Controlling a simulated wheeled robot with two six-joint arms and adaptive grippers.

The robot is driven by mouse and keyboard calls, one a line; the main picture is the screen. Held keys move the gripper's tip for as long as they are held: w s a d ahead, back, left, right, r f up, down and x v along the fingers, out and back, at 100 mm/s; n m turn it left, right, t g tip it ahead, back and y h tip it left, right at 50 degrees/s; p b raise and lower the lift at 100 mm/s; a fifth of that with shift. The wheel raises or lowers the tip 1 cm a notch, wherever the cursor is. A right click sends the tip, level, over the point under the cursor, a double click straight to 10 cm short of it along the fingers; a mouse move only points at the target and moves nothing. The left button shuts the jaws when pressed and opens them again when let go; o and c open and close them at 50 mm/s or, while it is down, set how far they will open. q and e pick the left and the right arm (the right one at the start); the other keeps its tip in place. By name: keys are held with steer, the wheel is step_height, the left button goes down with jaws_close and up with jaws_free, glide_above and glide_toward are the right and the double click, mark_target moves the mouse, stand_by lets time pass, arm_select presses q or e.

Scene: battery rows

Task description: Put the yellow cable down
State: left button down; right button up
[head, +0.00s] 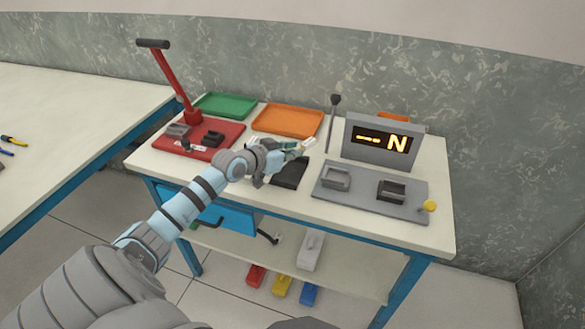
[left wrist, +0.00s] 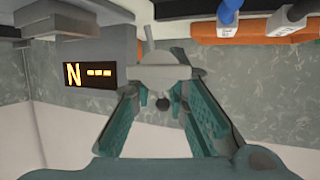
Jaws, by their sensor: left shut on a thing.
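My left gripper (head: 290,147) is above the workbench, over the dark pad and near the front of the orange tray. In the left wrist view the left gripper (left wrist: 165,85) has its fingers closing in on a pale grey-white piece (left wrist: 165,73) at their tips. The pale held piece also shows in the head view (head: 308,143), small and partly hidden by the fingers. I cannot make out a yellow cable for certain; no yellow shows on the held piece in the wrist view. My right gripper is not in view.
The dark pad (head: 291,173) lies under the gripper. The orange tray (head: 287,121) and green tray (head: 224,105) are behind. A red lever press (head: 200,140) stands left. A grey fixture (head: 375,190) with a lit display (head: 381,142) stands right. The bench's front strip is clear.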

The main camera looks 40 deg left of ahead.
arm_select(q)
step_height(320, 180, down, 4)
steer(key=shift+f+b, duration=0.15)
steer(key=shift+b, duration=0.55)
steer(key=c, duration=2)
jaws_free()
steer(key=shift+f, duration=0.1)
steer(key=shift+o, duration=0.8)
